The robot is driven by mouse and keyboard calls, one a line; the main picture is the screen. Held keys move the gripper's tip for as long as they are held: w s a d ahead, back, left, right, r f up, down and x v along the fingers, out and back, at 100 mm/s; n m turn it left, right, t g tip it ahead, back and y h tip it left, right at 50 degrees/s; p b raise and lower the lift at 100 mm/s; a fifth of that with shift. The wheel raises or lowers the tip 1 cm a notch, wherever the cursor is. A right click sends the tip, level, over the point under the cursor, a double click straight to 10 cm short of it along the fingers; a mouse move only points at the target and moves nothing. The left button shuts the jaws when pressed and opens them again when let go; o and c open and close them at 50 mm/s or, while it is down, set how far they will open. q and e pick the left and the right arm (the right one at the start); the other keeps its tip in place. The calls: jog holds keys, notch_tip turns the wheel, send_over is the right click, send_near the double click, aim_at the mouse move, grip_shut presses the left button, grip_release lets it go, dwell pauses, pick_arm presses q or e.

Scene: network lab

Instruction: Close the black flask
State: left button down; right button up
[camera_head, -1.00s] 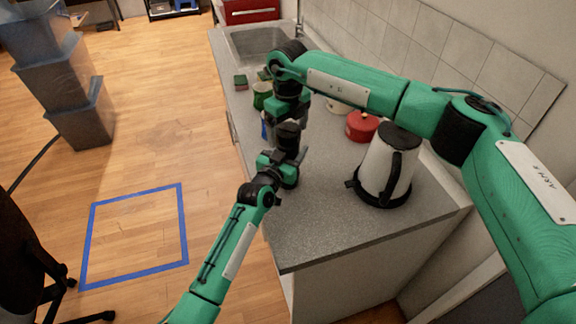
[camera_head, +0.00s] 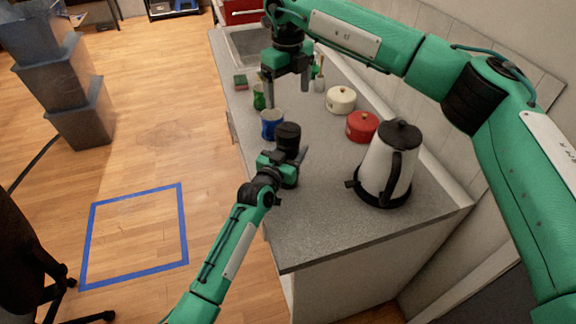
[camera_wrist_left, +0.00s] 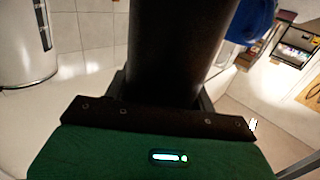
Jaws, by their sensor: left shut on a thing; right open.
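The black flask (camera_head: 288,137) stands upright near the counter's front edge, its dark round top showing in the head view. My left gripper (camera_head: 284,165) is shut around its body. In the left wrist view the flask is a dark cylinder (camera_wrist_left: 180,50) rising between the jaws; its top is out of that view. My right gripper (camera_head: 286,95) is open and empty, its two fingers pointing down, above and behind the flask and apart from it. I cannot tell a separate cap from the flask's dark top.
A blue mug (camera_head: 271,120) and a green mug (camera_head: 259,98) stand close behind the flask. A cream pot (camera_head: 340,100), a red pot (camera_head: 362,126) and a white kettle (camera_head: 378,165) stand to the right. The counter's front corner (camera_head: 320,235) is clear.

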pick_arm(q)
jog(key=shift+c, duration=2.1)
grip_release()
jog(key=shift+s+a+f, duration=0.15)
jog(key=shift+s+a, duration=0.15)
jog(key=shift+s, duration=0.25)
pick_arm(e)
notch_tip(320, 180, down, 3)
jog(key=b, duration=0.3)
jog(key=shift+f, duration=0.15)
pick_arm(q)
jog(key=v, duration=1.2)
jog(key=shift+s, duration=0.25)
jog(key=shift+a, duration=0.1)
